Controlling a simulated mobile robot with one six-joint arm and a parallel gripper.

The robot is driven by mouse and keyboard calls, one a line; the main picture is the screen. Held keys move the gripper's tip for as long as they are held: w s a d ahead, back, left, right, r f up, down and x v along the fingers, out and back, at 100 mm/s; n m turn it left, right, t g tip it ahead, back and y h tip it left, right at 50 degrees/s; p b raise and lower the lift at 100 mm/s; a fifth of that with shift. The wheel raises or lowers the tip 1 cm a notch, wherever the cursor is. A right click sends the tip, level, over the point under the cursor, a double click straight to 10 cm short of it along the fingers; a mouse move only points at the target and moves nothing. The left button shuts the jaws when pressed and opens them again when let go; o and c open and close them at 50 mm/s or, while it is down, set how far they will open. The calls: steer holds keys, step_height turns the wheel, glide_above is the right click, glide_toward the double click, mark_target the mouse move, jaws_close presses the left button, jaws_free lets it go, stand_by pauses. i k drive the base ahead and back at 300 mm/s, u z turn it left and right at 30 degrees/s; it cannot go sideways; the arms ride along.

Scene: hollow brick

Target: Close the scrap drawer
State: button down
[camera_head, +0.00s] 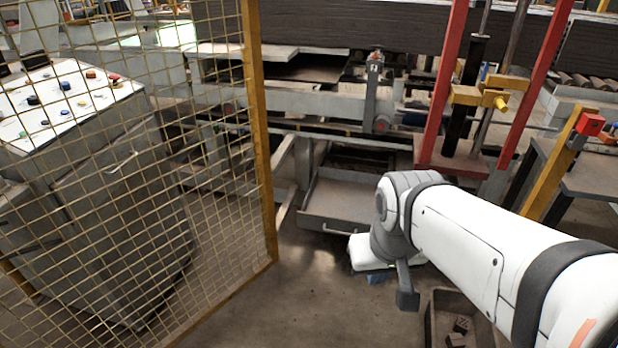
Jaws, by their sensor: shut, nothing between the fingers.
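The scrap drawer (325,212) is a shallow grey metal tray under the machine frame, in the middle of the head view. It stands pulled out toward me, its inside showing, with a bar handle (338,232) low on its front. My white arm comes in from the lower right and hides the drawer's right front corner. My gripper (407,300) hangs below the wrist, in front and to the right of the drawer in the picture. It is small and dark here, shut and empty, and appears apart from the drawer.
A yellow-framed mesh guard (262,130) stands left of the drawer, before a control cabinet (90,190). A dark bin (440,325) with scraps sits at the bottom. Floor (305,300) left of my gripper is clear.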

mark_target(337, 202)
steer(key=z, duration=0.15)
steer(key=i, duration=0.9)
steer(key=u, duration=0.1)
